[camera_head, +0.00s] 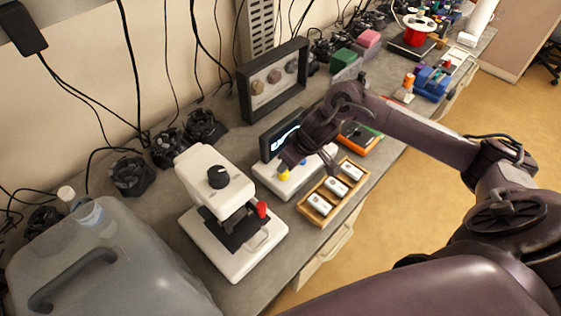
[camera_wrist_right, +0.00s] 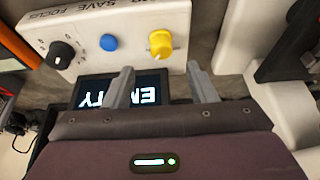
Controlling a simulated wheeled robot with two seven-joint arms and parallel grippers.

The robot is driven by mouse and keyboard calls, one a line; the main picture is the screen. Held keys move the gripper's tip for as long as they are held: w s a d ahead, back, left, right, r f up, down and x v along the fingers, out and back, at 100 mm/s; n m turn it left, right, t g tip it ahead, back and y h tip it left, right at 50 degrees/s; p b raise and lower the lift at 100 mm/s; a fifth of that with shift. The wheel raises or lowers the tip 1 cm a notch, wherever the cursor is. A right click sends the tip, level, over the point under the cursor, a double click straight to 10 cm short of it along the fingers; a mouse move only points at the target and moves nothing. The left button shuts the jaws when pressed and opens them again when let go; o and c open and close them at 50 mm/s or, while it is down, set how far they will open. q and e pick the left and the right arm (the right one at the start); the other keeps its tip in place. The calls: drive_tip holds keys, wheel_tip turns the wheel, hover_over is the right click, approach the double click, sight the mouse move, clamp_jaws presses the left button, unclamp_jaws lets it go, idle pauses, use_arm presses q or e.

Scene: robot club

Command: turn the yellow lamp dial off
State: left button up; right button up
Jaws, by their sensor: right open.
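The yellow dial (camera_wrist_right: 161,43) is a round knob on a white control box (camera_wrist_right: 205,20), beside a blue button (camera_wrist_right: 108,42) and a black knob (camera_wrist_right: 60,55). The dial also shows in the head view (camera_head: 284,175), close to my right gripper. My right gripper (camera_wrist_right: 163,80) is open and empty. In the right wrist view its two fingers point towards the box, and the yellow dial lies between their lines, just beyond the tips. I see no contact with the dial. A screen (camera_wrist_right: 150,88) behind the fingers shows upside-down letters, partly hidden. My left gripper is not in view.
A white microscope (camera_head: 215,185) stands left of the box on the grey bench. A wooden tray (camera_head: 327,210) with small white items lies at the front edge. A framed display (camera_head: 270,80) stands behind. A large translucent jug (camera_head: 130,250) fills the lower left.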

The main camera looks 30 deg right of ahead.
sight(287, 173)
drive_tip(key=x, duration=0.4)
drive_tip(key=shift+s+a+f, duration=0.1)
drive_tip(key=shift+s+f, duration=0.05)
drive_tip(key=shift+f, duration=0.3)
drive_tip(key=shift+w+f, duration=0.35)
drive_tip(key=shift+f, duration=0.3)
drive_tip(key=c, duration=1)
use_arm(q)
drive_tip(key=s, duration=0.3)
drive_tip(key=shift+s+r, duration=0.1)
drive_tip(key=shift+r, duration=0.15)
